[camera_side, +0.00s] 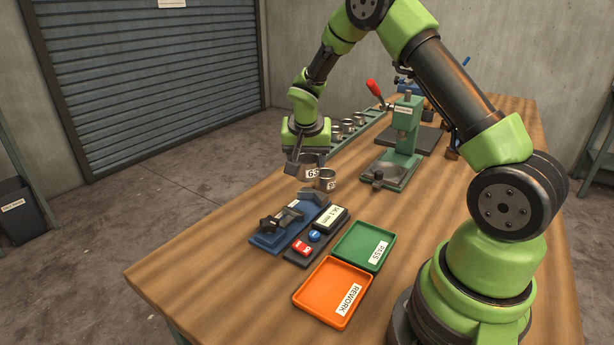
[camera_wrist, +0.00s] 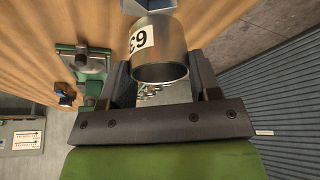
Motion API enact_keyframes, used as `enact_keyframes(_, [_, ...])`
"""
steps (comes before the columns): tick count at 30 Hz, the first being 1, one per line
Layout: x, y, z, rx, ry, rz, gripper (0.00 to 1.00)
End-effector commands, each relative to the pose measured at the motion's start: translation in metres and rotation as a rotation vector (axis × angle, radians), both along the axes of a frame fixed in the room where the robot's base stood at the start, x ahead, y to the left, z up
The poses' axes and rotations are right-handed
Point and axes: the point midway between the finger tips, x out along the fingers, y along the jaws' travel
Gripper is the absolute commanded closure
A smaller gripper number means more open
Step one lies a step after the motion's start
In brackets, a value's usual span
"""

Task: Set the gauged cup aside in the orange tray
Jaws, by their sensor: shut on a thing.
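My gripper (camera_side: 306,166) points down over the far left part of the bench, shut on a steel cup (camera_side: 311,174) with a white number label. In the wrist view the same cup (camera_wrist: 168,50) sits between the two fingers, its label upside down. The orange tray (camera_side: 318,306), labelled REWORK, lies empty at the bench's near edge, well below and right of my gripper. The blue gauge (camera_side: 272,238) with dark jaws is empty.
A black panel with a display (camera_side: 331,218) and red and blue buttons stands between gauge and trays. The empty green PASS tray (camera_side: 352,240) adjoins the orange one. A green press with a red lever (camera_side: 405,130) and a rack of several cups (camera_side: 347,125) stand behind.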

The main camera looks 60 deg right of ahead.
Motion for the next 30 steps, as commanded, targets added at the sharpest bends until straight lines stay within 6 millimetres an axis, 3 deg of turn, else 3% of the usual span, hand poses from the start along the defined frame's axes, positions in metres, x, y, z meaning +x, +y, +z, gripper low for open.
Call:
enact_keyframes(5, [-0.003, 0.009, 0.013, 0.002, 0.001, -0.041, 0.66])
enact_keyframes(11, [-0.019, 0.043, 0.005, -0.001, 0.005, -0.249, 0.66])
enact_keyframes(17, [-0.058, 0.096, -0.007, -0.003, 0.008, -0.657, 0.66])
enact_keyframes(21, [-0.096, 0.131, -0.011, -0.003, 0.007, -1.006, 0.66])
enact_keyframes(27, [-0.145, 0.162, -0.011, -0.004, 0.004, -1.403, 0.66])
enact_keyframes(30, [-0.160, 0.169, -0.010, -0.001, 0.002, -1.515, 0.66])
